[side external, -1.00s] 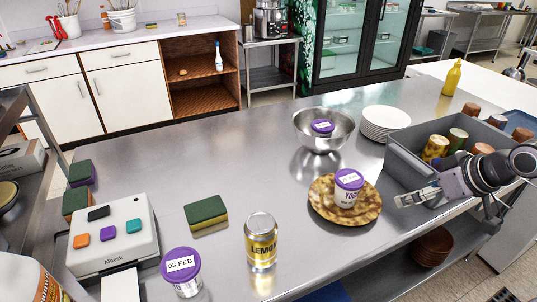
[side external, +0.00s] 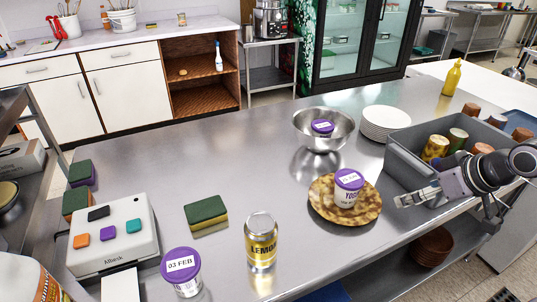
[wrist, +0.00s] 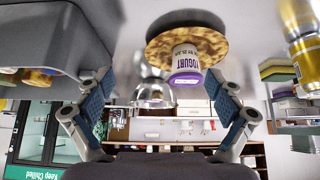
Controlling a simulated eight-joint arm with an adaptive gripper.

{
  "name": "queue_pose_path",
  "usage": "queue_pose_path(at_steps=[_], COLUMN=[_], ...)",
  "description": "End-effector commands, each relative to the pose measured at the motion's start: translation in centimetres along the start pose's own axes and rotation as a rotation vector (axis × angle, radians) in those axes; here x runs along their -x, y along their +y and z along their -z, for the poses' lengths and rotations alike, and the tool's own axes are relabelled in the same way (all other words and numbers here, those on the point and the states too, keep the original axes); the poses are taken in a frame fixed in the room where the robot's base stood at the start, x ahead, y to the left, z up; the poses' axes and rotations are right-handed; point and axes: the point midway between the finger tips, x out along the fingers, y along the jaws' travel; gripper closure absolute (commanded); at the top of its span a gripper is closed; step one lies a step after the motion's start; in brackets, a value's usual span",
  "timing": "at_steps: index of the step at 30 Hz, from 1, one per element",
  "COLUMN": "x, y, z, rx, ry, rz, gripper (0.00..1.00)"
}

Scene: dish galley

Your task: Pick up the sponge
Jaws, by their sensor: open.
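A sponge (side external: 206,213), dark green on top and yellow below, lies flat on the steel counter left of the middle in the side view. In the wrist view a green and yellow sponge (wrist: 279,72) shows at the right edge, beside a can. My gripper (side external: 402,201) is at the right of the side view, by the front edge of the counter, well apart from the sponge. In the wrist view its two fingers (wrist: 158,120) are spread with nothing between them close by.
A yogurt tub (side external: 347,188) on a brown plate (side external: 318,212) stands left of my gripper. A lemon can (side external: 261,242) and a purple-lidded tub (side external: 182,272) stand near the sponge. A grey bin (side external: 403,168) holds several cans. Two other sponges (side external: 80,173) sit at far left.

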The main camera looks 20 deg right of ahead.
Motion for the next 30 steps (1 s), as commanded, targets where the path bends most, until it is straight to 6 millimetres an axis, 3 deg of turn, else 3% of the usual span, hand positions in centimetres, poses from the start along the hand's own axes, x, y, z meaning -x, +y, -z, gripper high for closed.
queue_pose_path(at_steps=[11,16,23,30], x=[0.0,0.2,-0.3,-2.2], y=[-0.1,-1.5,-6.0,-12.6], z=[0.2,2.5,8.4,13.4], rx=[0.001,0.005,0.011,0.016], ry=[-0.001,-0.021,-0.078,-0.134], rz=[0.002,0.018,0.044,0.057], gripper=[0.0,0.0,0.0,0.0])
